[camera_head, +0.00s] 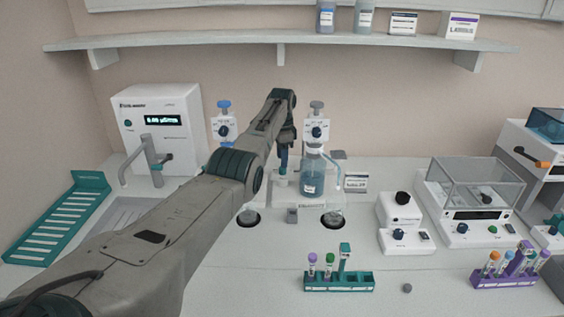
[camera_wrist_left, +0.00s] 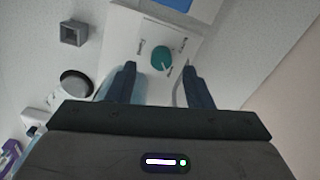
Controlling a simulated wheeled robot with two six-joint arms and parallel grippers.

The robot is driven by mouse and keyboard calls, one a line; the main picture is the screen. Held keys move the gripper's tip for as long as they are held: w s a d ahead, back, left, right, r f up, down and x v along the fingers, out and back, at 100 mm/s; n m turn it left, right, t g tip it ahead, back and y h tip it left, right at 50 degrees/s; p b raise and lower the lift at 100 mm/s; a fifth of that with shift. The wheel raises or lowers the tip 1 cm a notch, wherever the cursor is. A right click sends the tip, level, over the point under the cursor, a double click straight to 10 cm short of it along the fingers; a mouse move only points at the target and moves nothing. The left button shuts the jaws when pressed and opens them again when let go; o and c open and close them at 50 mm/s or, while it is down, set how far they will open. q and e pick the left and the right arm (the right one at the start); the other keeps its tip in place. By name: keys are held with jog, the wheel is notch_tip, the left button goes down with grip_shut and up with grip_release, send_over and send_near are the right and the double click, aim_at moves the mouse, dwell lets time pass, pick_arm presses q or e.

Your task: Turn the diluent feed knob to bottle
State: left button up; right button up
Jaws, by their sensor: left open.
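In the left wrist view a round teal knob (camera_wrist_left: 162,57) sits on a white panel (camera_wrist_left: 128,30) with small labels around it, too small to read. A short pointer mark shows at its lower right. My left gripper (camera_wrist_left: 160,72) is open, its two dark fingers either side of the knob's line and apart from it in the picture. In the head view my left gripper (camera_head: 284,165) points down at the dispenser, left of a blue bottle (camera_head: 313,178), and the knob is hidden there. My right gripper is out of view.
Two white dial panels with dark knobs stand behind, at left (camera_head: 223,130) and right (camera_head: 316,132). A small label stand (camera_head: 356,182) is right of the bottle. A teal tube rack (camera_head: 339,283) stands in front.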

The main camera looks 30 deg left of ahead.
aim_at(283, 171)
pick_arm(q)
notch_tip(283, 171, down, 3)
jog(key=shift+a+r, duration=0.1)
jog(key=shift+w+f, duration=0.1)
jog(key=shift+f, duration=0.4)
jog(key=c, duration=1)
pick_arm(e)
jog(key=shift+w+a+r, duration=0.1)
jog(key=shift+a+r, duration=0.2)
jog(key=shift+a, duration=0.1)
